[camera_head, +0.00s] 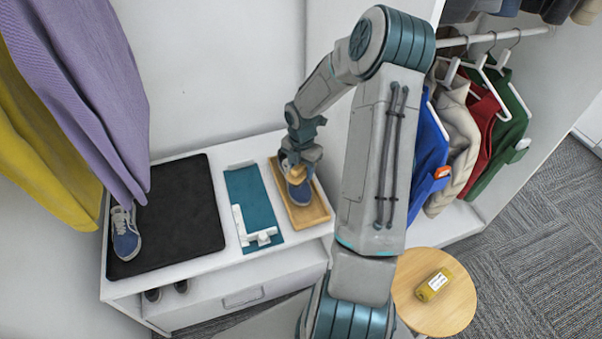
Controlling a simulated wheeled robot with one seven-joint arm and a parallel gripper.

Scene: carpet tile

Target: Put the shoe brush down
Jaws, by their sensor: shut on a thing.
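My gripper (298,162) points down over the wooden tray (318,216) at the right end of the white bench. It is shut on the shoe brush, a small tan piece (296,174) that shows just below the fingers. A blue shoe (302,193) lies in the tray right under the brush. I cannot tell whether the brush touches the shoe. My fingers hide part of the brush.
A black mat (180,215) holds another blue shoe (125,238) at its left. A teal mat (254,195) with white items lies between the mat and tray. A round wooden table (450,310) holds a yellow bottle (433,285). Clothes hang left and right.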

